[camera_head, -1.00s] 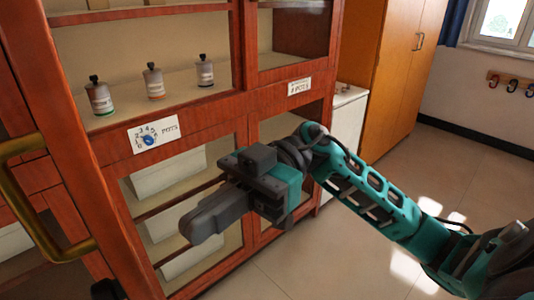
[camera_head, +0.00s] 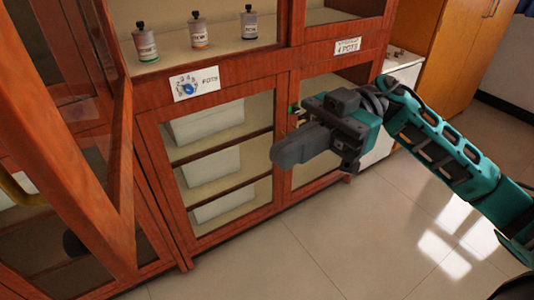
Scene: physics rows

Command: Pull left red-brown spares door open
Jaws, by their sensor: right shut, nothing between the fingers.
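A red-brown glazed door (camera_head: 117,185) stands at the left of the camera_head view, set at an angle to the cabinet front and swung out toward me. Its curved brass handle (camera_head: 22,190) shows at the left edge, partly cut off. I see no label for spares on it. My right gripper (camera_head: 280,155) is shut and empty, in front of the lower glazed cabinet doors and well to the right of the brass handle. It touches nothing that I can make out. My left gripper is not in view.
An orange-brown wardrobe (camera_head: 455,50) stands at the right. The tiled floor (camera_head: 290,250) in front is clear.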

